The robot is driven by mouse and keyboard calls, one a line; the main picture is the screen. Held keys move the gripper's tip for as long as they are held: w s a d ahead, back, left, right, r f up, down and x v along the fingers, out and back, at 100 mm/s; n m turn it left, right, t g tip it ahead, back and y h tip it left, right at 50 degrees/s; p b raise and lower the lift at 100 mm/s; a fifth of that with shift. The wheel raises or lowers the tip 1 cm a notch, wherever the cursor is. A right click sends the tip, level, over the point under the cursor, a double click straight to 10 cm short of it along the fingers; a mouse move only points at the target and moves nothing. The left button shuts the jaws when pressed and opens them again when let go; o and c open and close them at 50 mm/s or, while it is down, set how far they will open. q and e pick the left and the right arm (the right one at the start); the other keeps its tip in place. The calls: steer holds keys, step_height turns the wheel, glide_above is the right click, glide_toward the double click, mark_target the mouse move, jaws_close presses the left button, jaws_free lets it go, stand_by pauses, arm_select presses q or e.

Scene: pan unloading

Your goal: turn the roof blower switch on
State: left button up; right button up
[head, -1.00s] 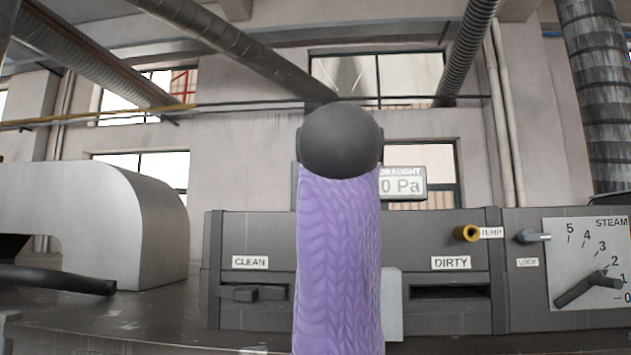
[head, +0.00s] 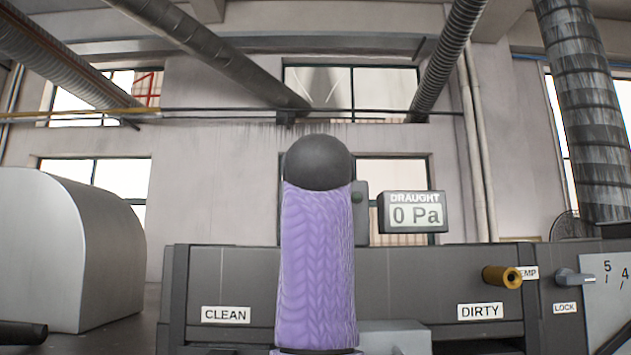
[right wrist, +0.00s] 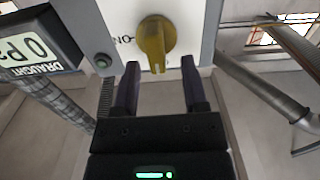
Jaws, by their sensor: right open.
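The roof blower switch is a yellow knob (right wrist: 155,35) on a pale plate in the right wrist view, its narrow grip pointing down the picture. An upside-down "ON" label is left of it. My right gripper (right wrist: 160,65) is open, its two fingers apart either side of the knob's lower end; I cannot tell whether they touch it. In the head view a purple-sleeved part, which looks like my arm, hides the knob and gripper. Only the switch box's right edge (head: 360,215) shows beside it. My left gripper is not in view.
The draught display (head: 415,213) reads 0 Pa, close beside the switch box. A round button (right wrist: 103,60) sits near the knob. Below is a grey panel with CLEAN (head: 226,314) and DIRTY (head: 480,311) labels and a protruding brass knob (head: 502,276).

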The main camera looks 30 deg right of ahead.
steer(key=shift+w+d, duration=0.2)
steer(key=shift+w, duration=0.05)
jaws_close()
